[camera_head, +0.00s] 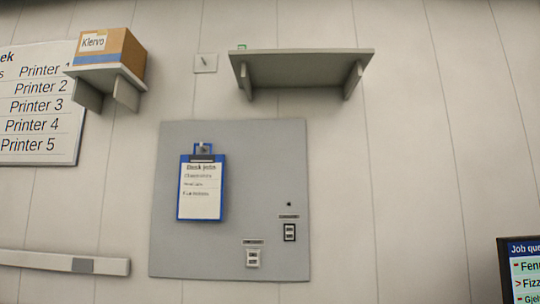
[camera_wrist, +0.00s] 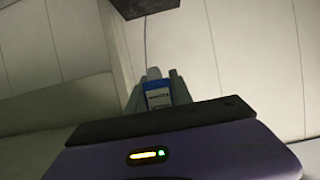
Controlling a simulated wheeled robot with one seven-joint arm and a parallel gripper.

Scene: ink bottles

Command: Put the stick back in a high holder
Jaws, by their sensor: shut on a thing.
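In the wrist view, my gripper (camera_wrist: 158,84) has its grey fingers close together, with a blue thing with a pale label (camera_wrist: 158,98) between them. I take this to be the stick; its far end is hard to make out. The fingers point up and away towards a pale panelled wall. My gripper does not show in the head view. In the head view, a grey shelf (camera_head: 300,69) is mounted high on the wall, with a small green-edged thing (camera_head: 241,47) at its top left edge. I cannot tell which thing is the high holder.
A smaller shelf (camera_head: 103,78) at upper left bears a cardboard box (camera_head: 112,48). A small wall plate (camera_head: 205,63) is between the shelves. Below is a grey board (camera_head: 245,170) with a blue clipboard (camera_head: 201,190). A screen (camera_head: 523,270) is at lower right. A dark block (camera_wrist: 145,8) tops the wrist view.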

